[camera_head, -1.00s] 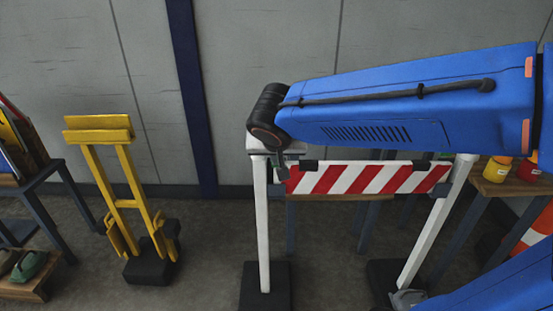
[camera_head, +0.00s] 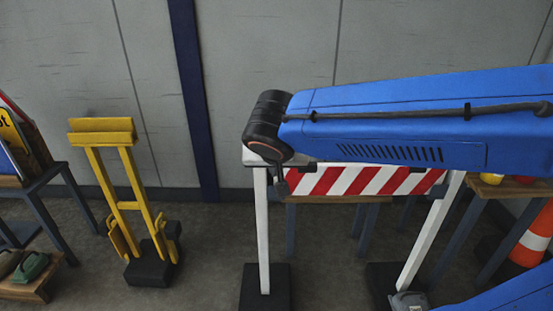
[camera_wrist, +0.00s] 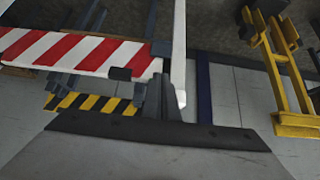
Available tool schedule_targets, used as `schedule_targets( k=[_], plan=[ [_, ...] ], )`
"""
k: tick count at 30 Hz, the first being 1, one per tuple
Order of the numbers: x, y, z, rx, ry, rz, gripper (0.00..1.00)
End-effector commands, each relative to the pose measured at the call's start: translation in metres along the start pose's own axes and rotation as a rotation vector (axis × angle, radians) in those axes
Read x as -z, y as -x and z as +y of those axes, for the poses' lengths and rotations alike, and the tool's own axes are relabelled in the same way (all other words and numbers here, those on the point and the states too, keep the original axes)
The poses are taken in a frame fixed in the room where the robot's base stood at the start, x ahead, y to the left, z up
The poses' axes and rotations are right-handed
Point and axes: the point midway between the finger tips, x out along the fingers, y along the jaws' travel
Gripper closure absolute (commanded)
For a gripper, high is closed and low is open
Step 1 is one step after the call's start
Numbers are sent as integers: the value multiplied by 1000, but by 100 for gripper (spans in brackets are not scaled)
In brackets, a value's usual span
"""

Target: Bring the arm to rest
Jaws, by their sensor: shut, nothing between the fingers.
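My blue arm (camera_head: 400,115) reaches in from the right in the head view, with its black joint (camera_head: 266,125) in front of the barrier's left end. My gripper (camera_wrist: 164,97) shows in the wrist view as dark grey fingers, close together and empty. In the head view it is mostly hidden behind my arm. In the wrist view the fingers overlap the barrier's white post in the picture; I cannot tell if they touch it.
A red-and-white striped barrier (camera_head: 360,181) on white posts stands in front. A yellow stand (camera_head: 112,190) is left of it, with floor between them. A table (camera_head: 32,185) with signs is far left. An orange cone (camera_head: 535,240) is at right.

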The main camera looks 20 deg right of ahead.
Motion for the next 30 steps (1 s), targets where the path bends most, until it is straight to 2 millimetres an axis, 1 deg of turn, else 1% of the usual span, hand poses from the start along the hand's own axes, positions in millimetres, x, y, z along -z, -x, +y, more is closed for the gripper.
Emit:
schedule_targets(
  k=[3, 6, 14, 17, 20, 23, 27, 30],
  plan=[
    [-13, 4, -1, 2, 2, 0, 100],
    [-20, 7, -1, 2, 2, -1, 100],
    [-28, 10, 0, 0, 0, 0, 100],
    [-29, 9, 4, -2, 1, -5, 100],
    [-33, 7, 17, -12, 12, -26, 100],
    [-41, 5, 39, -23, 33, -64, 100],
    [-58, 3, 74, -27, 76, -133, 100],
    [-73, 3, 95, -17, 106, -178, 100]
  ],
)
